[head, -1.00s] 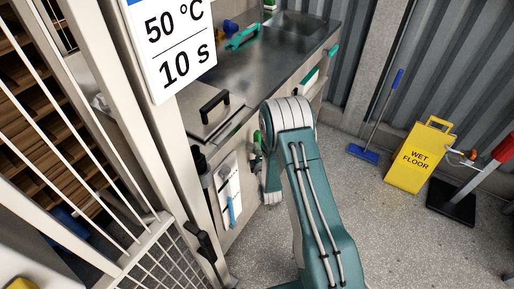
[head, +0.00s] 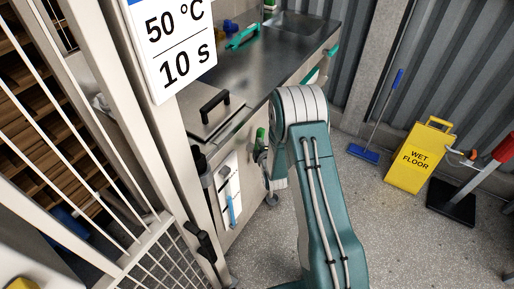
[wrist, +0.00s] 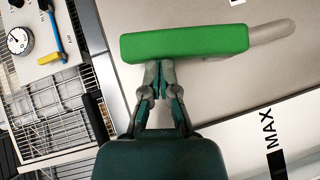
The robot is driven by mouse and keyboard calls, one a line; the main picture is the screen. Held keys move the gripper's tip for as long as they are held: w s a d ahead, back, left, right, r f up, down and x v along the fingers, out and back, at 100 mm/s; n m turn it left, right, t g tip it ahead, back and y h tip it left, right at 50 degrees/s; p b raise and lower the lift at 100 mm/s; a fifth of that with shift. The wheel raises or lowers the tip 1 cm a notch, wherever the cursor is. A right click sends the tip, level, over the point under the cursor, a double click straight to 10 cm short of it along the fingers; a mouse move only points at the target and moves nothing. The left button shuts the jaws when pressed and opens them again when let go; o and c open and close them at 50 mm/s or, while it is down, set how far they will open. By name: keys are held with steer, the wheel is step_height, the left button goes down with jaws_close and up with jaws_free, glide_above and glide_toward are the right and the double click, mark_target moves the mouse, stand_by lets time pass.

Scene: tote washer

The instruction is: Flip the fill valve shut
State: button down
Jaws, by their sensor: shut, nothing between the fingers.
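The fill valve shows in the wrist view as a thick green handle (wrist: 185,43) lying almost level across the picture. A grey, rounded lever end comes out at its right. My gripper (wrist: 160,66) is shut and empty. Its fingertips are at the handle's lower edge in the picture, left of its middle; I cannot tell whether they touch it. In the head view a small green handle (head: 261,136) shows upright at the cabinet front, just left of my arm. My fingers are not clear there.
A panel with a round gauge (wrist: 18,40), a yellow lever (wrist: 50,58) and a blue lever is at the wrist view's left, above wire racks. A MAX label (wrist: 268,130) is at right. The yellow wet floor sign (head: 421,157) stands on open floor to the right.

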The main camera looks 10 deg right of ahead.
steer(key=w+d+f+m+g+y, duration=0.2)
steer(key=w+d+f+m+g, duration=0.2)
steer(key=w+d+g, duration=0.1)
steer(key=shift+w+d+y, duration=0.3)
steer(key=shift+w+d, duration=0.3)
steer(key=shift+d, duration=0.05)
stand_by(0.6)
steer(key=shift+f, duration=0.25)
stand_by(0.3)
